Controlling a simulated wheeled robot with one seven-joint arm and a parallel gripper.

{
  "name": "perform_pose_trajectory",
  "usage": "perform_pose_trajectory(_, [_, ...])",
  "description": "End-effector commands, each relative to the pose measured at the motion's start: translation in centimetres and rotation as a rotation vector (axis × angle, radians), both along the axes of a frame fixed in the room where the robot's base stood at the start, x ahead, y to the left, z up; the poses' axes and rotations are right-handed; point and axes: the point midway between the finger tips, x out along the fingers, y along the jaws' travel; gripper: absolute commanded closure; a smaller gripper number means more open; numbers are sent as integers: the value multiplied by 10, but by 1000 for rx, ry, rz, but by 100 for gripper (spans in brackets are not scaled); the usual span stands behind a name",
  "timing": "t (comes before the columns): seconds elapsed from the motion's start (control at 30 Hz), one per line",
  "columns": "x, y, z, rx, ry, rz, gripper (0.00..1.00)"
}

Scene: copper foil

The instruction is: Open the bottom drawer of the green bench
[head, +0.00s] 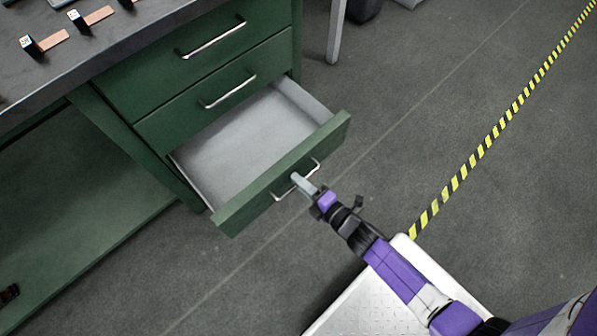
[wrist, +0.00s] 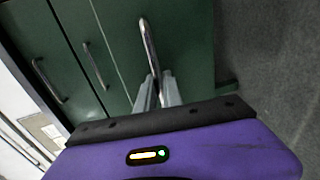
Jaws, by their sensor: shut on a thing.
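The green bench (head: 118,88) has a stack of drawers at its right end. Its bottom drawer (head: 333,132) is pulled well out, and its pale grey inside (head: 245,140) looks empty. My gripper (head: 301,184) is at the drawer's front, shut on the metal bar handle (head: 313,168). In the wrist view the handle (wrist: 147,40) runs up from between my two fingers (wrist: 155,90). The two drawers above, the middle drawer (head: 165,128) and the top drawer (head: 150,78), are shut.
Small blocks with copper-coloured strips (head: 50,42) lie on the dark bench top (head: 70,62). The grey floor to the right is open, crossed by a yellow and black tape line (head: 480,150). A pale table leg (head: 335,32) stands behind the drawers.

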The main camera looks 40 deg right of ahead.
Motion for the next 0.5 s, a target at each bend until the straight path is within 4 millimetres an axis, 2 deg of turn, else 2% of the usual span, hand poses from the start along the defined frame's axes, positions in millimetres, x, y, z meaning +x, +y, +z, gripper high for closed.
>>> perform_pose_trajectory(0.03, [-1, -1, -2, 0, 5, -2, 100])
perform_pose_trajectory(0.07, [-1, -1, -2, 0, 5, -2, 87])
perform_pose_trajectory(0.1, [-1, 0, -2, 0, 4, -1, 80])
perform_pose_trajectory(0.37, [0, 0, -1, 0, 2, 1, 80])
perform_pose_trajectory(0.5, [-6, 0, 1, 0, 3, 0, 80])
